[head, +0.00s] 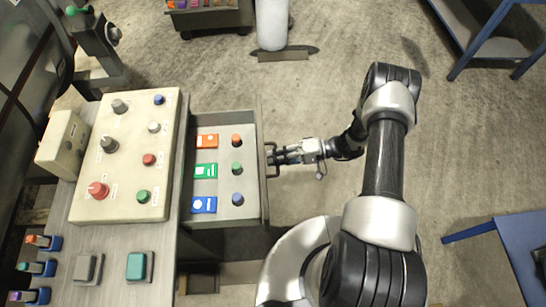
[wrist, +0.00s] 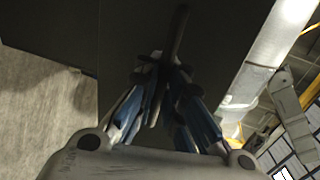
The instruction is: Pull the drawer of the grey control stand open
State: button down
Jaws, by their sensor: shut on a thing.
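The grey control stand (head: 100,238) is at the left in the head view. Its drawer (head: 262,200) stands well out from the stand's right side, and its inside is visible from above. My gripper (head: 275,158) is at the drawer's front and shut on the dark bar handle (head: 273,147). In the wrist view my gripper's blue-sided fingers (wrist: 160,80) close around the handle (wrist: 178,35), in front of the dark drawer front (wrist: 90,40). The fingertips partly hide the handle.
In the drawer lie orange, green and blue cards (head: 204,171) beside several small knobs (head: 236,168). A beige control panel (head: 125,180) with knobs is on the stand. A white post (head: 272,25) stands behind. Blue tables are at the right. Floor (head: 450,150) around my arm is clear.

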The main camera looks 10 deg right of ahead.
jog(key=shift+w+r, duration=0.1)
jog(key=shift+r, duration=0.05)
jog(key=c, duration=2)
grip_release()
jog(key=v, duration=1.2)
